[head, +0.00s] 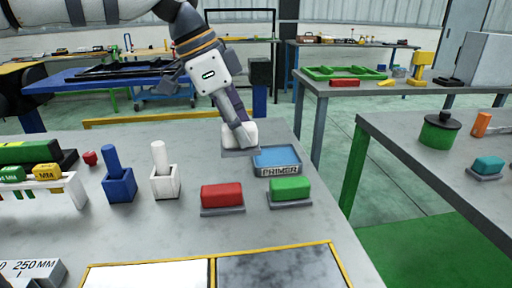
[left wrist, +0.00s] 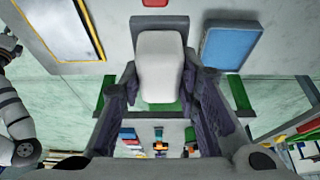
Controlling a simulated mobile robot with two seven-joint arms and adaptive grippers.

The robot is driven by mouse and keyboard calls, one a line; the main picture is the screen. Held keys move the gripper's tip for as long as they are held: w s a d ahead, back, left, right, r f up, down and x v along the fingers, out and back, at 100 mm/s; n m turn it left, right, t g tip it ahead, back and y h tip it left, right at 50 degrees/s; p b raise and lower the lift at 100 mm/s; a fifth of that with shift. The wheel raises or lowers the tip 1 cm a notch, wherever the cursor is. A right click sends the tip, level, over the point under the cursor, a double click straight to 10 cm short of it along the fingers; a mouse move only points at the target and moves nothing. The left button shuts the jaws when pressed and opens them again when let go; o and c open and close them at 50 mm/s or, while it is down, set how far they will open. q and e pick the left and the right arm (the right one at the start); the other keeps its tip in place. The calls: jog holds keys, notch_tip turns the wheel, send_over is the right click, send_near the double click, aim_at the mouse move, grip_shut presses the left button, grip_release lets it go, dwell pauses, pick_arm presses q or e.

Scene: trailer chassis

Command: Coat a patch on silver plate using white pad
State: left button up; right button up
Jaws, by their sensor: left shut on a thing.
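The white pad (head: 240,136) is between the fingers of my left gripper (head: 238,128), which is shut on it. The pad is over its grey holder (head: 238,153) at the far edge of the table; I cannot tell whether it still touches it. In the left wrist view the pad (left wrist: 160,62) is upright between the fingers, with the holder (left wrist: 159,22) behind it. The silver plate (head: 280,269) lies at the near edge, framed in yellow and partly cut off. My right gripper is not in view.
A blue PRIMER tray (head: 277,158) is right beside the pad's holder. A red pad (head: 221,195) and a green pad (head: 290,187) stand between it and the plate. A white plate (head: 148,276) adjoins the silver one. Blue (head: 118,182) and white (head: 164,179) handled blocks stand left.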

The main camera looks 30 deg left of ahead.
pick_arm(q)
jog(key=w+a+f+n+t+y, duration=0.1)
jog(key=w+f+n+t+y, duration=0.2)
jog(key=w+n, duration=1)
jog(key=w+f+m, duration=0.1)
jog(key=f, duration=0.1)
jog(key=w+f+m+g, duration=0.1)
jog(key=f, duration=0.1)
jog(key=w+f+m+b, duration=0.1)
jog(key=f+m, duration=0.1)
jog(key=shift+w+f, duration=0.35)
jog(key=shift+f, duration=0.05)
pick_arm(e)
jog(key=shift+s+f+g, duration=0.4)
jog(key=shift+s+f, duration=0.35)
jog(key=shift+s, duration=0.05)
pick_arm(q)
jog(key=shift+f, duration=0.55)
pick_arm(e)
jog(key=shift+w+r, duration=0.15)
pick_arm(q)
notch_tip(320, 180, up, 5)
jog(key=shift+f+p, duration=0.2)
jog(key=shift+p, duration=0.1)
jog(key=shift+r, duration=1.2)
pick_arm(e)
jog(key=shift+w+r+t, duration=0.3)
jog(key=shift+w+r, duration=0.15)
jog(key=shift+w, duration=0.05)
